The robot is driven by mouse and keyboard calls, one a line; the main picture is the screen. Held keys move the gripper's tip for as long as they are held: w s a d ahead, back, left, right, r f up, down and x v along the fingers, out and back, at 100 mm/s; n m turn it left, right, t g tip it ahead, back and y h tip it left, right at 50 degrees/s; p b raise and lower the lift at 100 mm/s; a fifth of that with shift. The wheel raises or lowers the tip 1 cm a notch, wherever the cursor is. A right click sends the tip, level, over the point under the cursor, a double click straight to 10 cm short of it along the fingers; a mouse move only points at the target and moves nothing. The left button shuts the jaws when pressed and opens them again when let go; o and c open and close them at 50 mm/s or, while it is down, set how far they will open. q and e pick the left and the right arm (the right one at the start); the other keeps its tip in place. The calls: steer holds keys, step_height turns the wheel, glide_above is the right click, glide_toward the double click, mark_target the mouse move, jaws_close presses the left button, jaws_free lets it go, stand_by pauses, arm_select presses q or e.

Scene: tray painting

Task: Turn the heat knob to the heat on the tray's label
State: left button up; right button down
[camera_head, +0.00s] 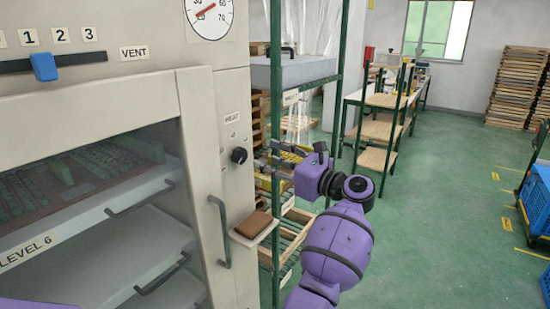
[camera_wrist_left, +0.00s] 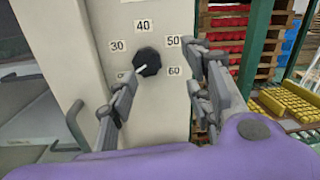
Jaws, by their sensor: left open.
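The heat knob (camera_head: 239,155) is black and round, on the cabinet's front panel below the HEAT label (camera_head: 232,117). In the left wrist view the knob (camera_wrist_left: 147,61) has a white pointer aimed to the lower left, toward a partly hidden label below the 30. Labels 30, 40 (camera_wrist_left: 143,26), 50 and 60 surround it. My left gripper (camera_head: 270,154) is just right of the knob in the head view. I cannot make out a heat on any tray label.
A brown block lies on a small ledge (camera_head: 252,235). A green rack post (camera_head: 278,200) stands close to my arm.

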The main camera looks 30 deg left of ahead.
mark_target(242, 160)
arm_select(q)
steer(key=a, duration=0.2)
steer(key=s+a+n+g+p, duration=0.1)
steer(key=a, duration=0.1)
steer(key=a+n, duration=0.1)
steer(key=a, duration=0.1)
steer(key=shift+s+a+f+p, duration=0.3)
steer(key=shift+s+a+p, duration=0.05)
steer(key=shift+p, duration=0.05)
steer(key=shift+a+f, duration=0.1)
steer(key=shift+a, duration=0.6)
steer(key=shift+w+f, duration=0.1)
steer(key=shift+f, duration=0.05)
steer(key=c, duration=1.1)
steer(key=shift+o, duration=0.2)
